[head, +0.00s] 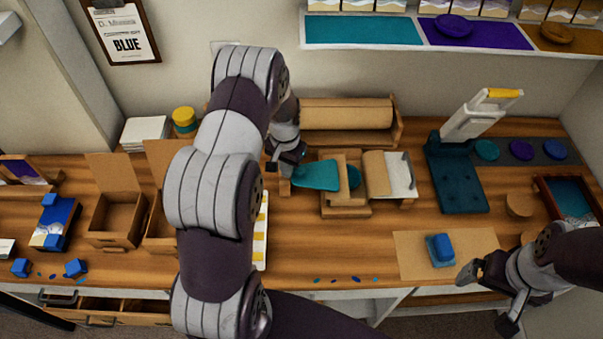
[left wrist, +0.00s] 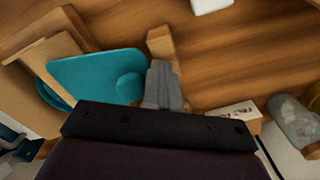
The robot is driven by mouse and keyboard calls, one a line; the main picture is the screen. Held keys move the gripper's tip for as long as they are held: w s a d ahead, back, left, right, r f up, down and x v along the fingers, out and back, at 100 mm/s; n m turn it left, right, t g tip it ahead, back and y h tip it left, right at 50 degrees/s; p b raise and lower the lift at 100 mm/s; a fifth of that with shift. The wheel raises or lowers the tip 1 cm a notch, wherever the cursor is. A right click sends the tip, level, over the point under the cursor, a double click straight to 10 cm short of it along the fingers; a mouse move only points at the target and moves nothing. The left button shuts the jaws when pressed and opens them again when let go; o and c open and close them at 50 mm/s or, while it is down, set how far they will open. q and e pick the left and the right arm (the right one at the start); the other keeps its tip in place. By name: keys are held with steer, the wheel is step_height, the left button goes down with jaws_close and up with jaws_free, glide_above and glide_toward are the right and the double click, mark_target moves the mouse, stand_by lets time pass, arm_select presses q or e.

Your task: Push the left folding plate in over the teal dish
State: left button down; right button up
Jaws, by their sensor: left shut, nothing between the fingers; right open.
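The left folding plate (head: 316,175) is a flat teal plate sticking out to the left of a small wooden stand (head: 345,208). In the left wrist view the plate (left wrist: 90,72) shows a round teal knob near its edge. The teal dish (head: 354,177) shows only in part behind the stand's wooden upright. In the left wrist view a curved teal edge, seemingly the dish (left wrist: 50,96), shows past the plate. My left gripper (head: 287,168) is shut and empty, just left of the plate's outer end; I cannot tell if they touch. My right gripper (head: 487,298) is open at the front right.
A dark teal press (head: 457,180) stands further right. A blue block (head: 442,249) rests on a tan mat (head: 415,262). Open cardboard boxes (head: 118,215) stand left. Counter in front of the stand is mostly clear.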

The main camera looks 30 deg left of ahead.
arm_select(q)
steer(key=s+a, duration=0.1)
steer(key=a, duration=0.1)
steer(key=s+a, duration=0.2)
steer(key=a, duration=0.1)
steer(key=shift+a+p, duration=0.3)
steer(key=shift+p, duration=0.05)
step_height(320, 180, up, 10)
steer(key=p, duration=0.8)
